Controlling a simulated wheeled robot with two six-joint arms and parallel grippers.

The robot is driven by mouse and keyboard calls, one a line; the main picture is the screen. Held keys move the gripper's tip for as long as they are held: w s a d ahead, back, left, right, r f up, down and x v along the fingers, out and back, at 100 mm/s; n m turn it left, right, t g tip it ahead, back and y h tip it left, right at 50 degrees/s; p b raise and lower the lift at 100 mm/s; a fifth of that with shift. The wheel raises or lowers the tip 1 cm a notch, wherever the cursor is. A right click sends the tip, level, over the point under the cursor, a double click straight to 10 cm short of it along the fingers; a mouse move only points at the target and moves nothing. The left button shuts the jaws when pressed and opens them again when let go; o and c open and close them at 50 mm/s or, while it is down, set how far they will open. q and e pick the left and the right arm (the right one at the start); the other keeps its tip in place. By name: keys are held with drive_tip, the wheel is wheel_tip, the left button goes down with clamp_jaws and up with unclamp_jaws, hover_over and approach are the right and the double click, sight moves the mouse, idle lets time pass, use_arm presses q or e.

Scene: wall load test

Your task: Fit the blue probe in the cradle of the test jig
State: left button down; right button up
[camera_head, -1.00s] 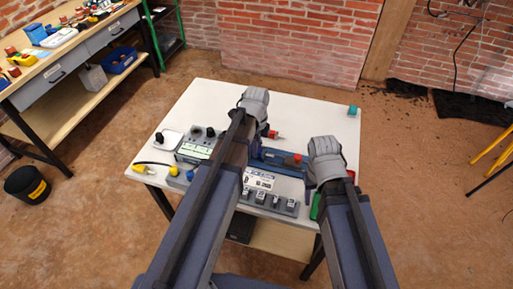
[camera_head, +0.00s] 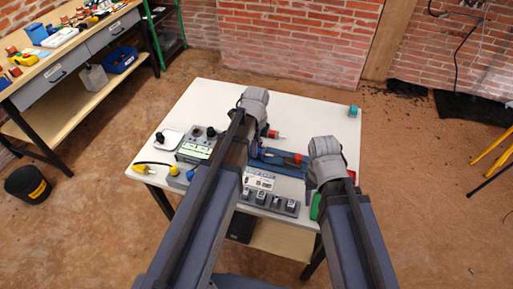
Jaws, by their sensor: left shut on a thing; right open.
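My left gripper (camera_head: 256,149) is over the table beside the left end of the blue test jig (camera_head: 283,165). Its jaws are mostly hidden behind my forearm and wrist. It is shut on a small blue thing, apparently the blue probe, of which hardly anything shows. The jig lies between my two arms, with a red part on its top. I cannot see the cradle clearly, nor whether the probe touches it. My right gripper (camera_head: 326,170) is at the jig's right side, open, with its fingers mostly hidden by its wrist.
A red probe (camera_head: 272,134) lies behind the jig. A grey meter box (camera_head: 196,146), white dish (camera_head: 169,139) and yellow plug (camera_head: 143,168) are at left. A switch strip (camera_head: 270,202) is in front, a green thing (camera_head: 316,206) at right.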

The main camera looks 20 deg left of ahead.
use_arm(q)
drive_tip(key=shift+a+f+b, duration=0.1)
drive_tip(key=shift+f+b, duration=0.25)
use_arm(e)
drive_tip(key=shift+f, duration=0.35)
use_arm(q)
drive_tip(key=c, duration=0.6)
unclamp_jaws()
drive_tip(key=shift+w, duration=0.1)
drive_tip(key=c, duration=0.3)
drive_tip(key=shift+r, duration=0.1)
use_arm(e)
drive_tip(key=shift+r, duration=0.15)
